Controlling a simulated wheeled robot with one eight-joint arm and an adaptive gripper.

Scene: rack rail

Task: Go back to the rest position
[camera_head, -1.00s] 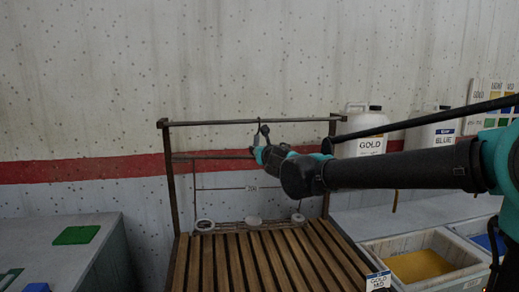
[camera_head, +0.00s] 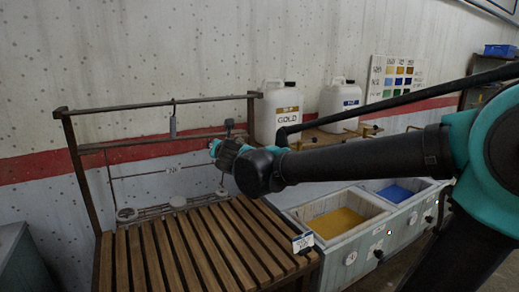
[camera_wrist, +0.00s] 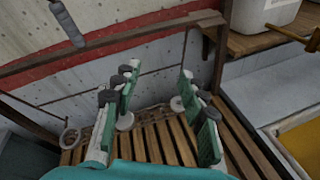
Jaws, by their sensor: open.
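My gripper (camera_head: 216,147) is in front of the wooden rack, below its top rail (camera_head: 150,106), and seems empty. In the wrist view its green fingers (camera_wrist: 158,82) stand apart with nothing between them. A small grey cylindrical piece (camera_head: 173,124) hangs from the top rail by a hook, left of my gripper and apart from it. It also shows at the upper left of the wrist view (camera_wrist: 67,22).
The slatted rack top (camera_head: 185,245) lies under my arm, with small white round pieces (camera_head: 178,201) at its back. A GOLD jug (camera_head: 279,112) and a BLUE jug (camera_head: 340,98) stand on a shelf to the right. Yellow (camera_head: 336,223) and blue (camera_head: 394,193) bins sit below.

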